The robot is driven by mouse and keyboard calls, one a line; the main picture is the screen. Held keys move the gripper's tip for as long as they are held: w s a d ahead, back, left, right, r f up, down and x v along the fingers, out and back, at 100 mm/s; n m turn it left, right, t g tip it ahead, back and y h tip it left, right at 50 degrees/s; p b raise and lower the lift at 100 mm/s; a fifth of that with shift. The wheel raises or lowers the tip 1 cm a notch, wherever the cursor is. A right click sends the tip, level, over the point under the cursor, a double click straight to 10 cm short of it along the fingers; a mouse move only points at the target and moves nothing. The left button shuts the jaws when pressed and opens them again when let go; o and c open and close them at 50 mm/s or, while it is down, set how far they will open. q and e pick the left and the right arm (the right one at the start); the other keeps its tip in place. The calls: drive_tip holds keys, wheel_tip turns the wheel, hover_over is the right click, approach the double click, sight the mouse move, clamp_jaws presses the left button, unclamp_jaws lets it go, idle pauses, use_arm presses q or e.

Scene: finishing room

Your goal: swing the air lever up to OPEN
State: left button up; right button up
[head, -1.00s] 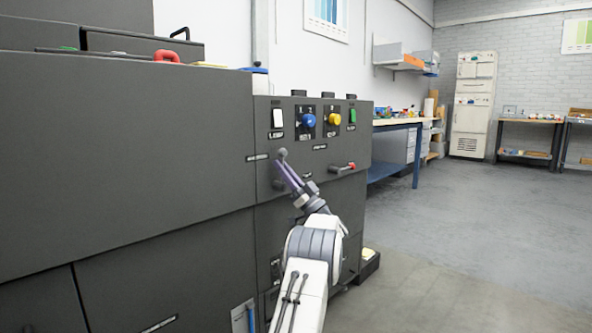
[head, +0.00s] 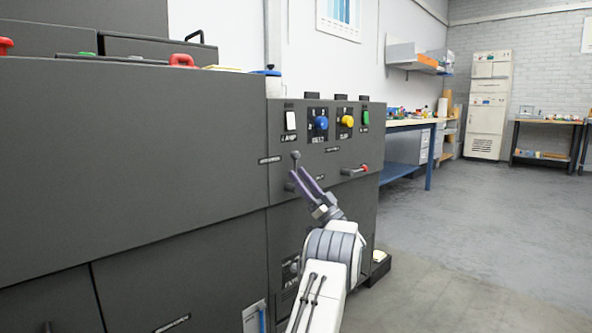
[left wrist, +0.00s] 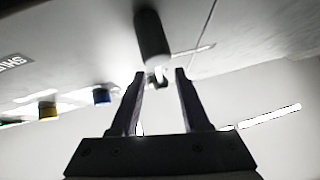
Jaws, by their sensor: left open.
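The lever with a dark grey knob (head: 296,156) stands out from the front of the dark cabinet's control panel; I take it as the air lever, its label too small to read. My left gripper (head: 297,175) is open just below this knob, its fingertips close to the lever. In the left wrist view the grey knob (left wrist: 152,38) lies just beyond the gap between the open fingertips (left wrist: 160,75). Nothing is clasped. I cannot tell whether a finger touches the lever. My right gripper is not in view.
Above are a white switch (head: 291,121), a blue knob (head: 321,123), a yellow knob (head: 347,121) and a green switch (head: 365,118). A blue-framed bench (head: 408,170) stands behind. The floor (head: 480,240) at right is clear.

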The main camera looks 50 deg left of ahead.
use_arm(q)
drive_tip(key=p+v, duration=0.2)
drive_tip(key=v, duration=0.5)
drive_tip(key=shift+d+f, duration=0.25)
drive_tip(key=shift+f, duration=0.05)
drive_tip(key=shift+w, duration=0.1)
